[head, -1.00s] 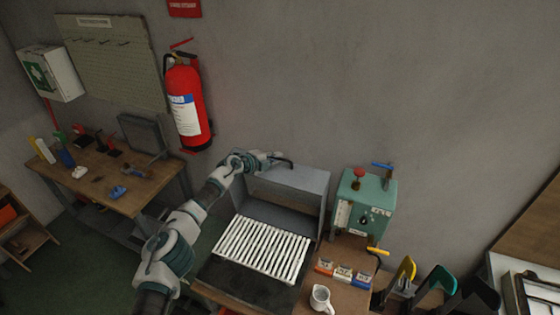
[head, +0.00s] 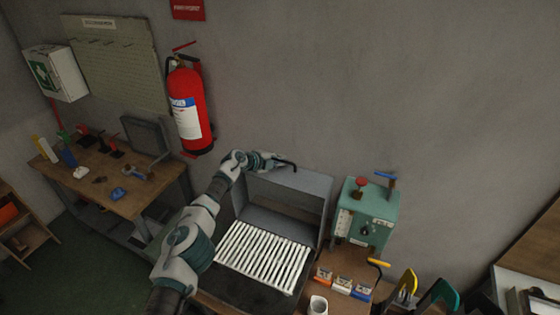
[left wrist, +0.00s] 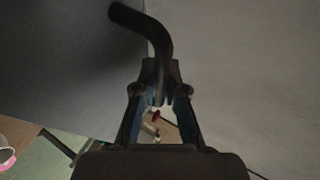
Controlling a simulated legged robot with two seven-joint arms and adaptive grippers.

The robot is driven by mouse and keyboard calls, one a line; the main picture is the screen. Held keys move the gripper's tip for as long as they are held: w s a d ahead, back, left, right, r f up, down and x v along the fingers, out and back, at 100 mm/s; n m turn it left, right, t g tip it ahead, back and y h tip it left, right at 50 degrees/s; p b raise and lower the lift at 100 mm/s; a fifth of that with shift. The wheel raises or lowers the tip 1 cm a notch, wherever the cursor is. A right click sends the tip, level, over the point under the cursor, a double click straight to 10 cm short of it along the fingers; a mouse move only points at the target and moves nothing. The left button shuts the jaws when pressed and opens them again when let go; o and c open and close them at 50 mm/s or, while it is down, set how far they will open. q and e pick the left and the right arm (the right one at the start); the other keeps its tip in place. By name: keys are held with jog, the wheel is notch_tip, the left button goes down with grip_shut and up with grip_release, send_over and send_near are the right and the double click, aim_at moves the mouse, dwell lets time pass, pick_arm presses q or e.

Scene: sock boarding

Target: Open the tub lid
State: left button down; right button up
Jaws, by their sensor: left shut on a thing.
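The tub (head: 283,222) is a grey metal box with a row of white slats (head: 262,255) inside. Its grey lid (head: 290,187) stands raised at the back, against the wall side, and the slats lie uncovered. A black bent handle (head: 288,163) shows at the lid's top edge. My left gripper (head: 272,161) is at the lid's top and shut on this handle. In the left wrist view, the handle (left wrist: 150,32) rises from between the fingertips (left wrist: 160,75), with the grey lid panel (left wrist: 65,60) at left. My right gripper is not in view.
A fire extinguisher (head: 190,110) hangs on the wall, and a wooden workbench (head: 130,200) stands at left.

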pick_arm(q)
jog(key=c, duration=1.5)
grip_release()
jog(key=shift+s+f, duration=0.1)
jog(key=shift+f, duration=0.15)
jog(key=shift+w, duration=0.2)
jog(key=shift+s+a+r, duration=0.2)
jog(key=shift+a+r, duration=0.1)
jog(key=shift+r, duration=0.2)
jog(key=v, duration=1)
jog(key=shift+s+a, duration=0.35)
